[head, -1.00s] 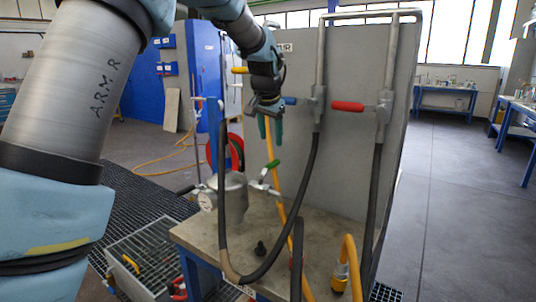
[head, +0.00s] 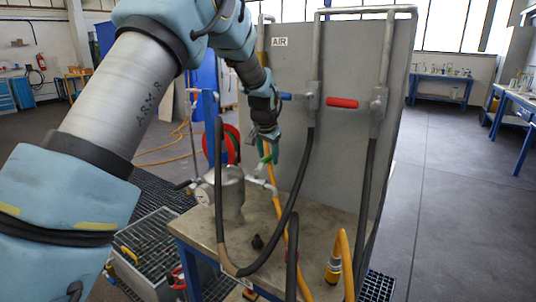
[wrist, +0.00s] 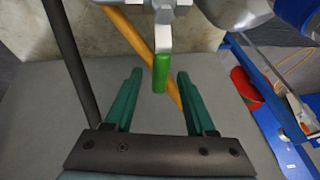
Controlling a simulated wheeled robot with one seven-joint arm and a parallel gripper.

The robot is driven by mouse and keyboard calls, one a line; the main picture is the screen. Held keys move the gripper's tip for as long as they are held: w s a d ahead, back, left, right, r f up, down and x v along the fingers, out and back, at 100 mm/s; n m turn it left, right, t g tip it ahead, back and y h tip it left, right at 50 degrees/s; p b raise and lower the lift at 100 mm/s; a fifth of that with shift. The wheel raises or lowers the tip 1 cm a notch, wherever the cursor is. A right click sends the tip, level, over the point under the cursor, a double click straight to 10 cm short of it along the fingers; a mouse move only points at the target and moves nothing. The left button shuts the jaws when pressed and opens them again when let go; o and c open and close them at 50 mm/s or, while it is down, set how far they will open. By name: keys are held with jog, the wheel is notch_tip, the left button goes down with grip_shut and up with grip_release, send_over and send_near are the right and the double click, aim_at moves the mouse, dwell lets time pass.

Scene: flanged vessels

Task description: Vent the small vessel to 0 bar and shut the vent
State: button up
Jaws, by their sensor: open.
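The small vessel (head: 229,198) is a grey metal pot on the bench, with a round gauge (head: 203,197) on its left side, too small to read. A valve with a green lever (wrist: 160,73) sits at its right. In the wrist view the lever points toward my palm, between the green fingers, with a gap visible on each side. My gripper (head: 268,153) is open, pointing down just above the valve, and partly hides it in the head view. Whether a finger touches the lever I cannot tell.
A grey panel with an AIR sign (head: 280,42), a blue lever (head: 286,96) and a red lever (head: 342,103) stands behind. Black hoses (head: 290,210) and an orange hose (head: 277,205) hang across the bench front. A metal crate (head: 150,245) stands left.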

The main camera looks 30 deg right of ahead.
jog(key=shift+c, duration=0.2)
grip_shut()
dwell(1.1)
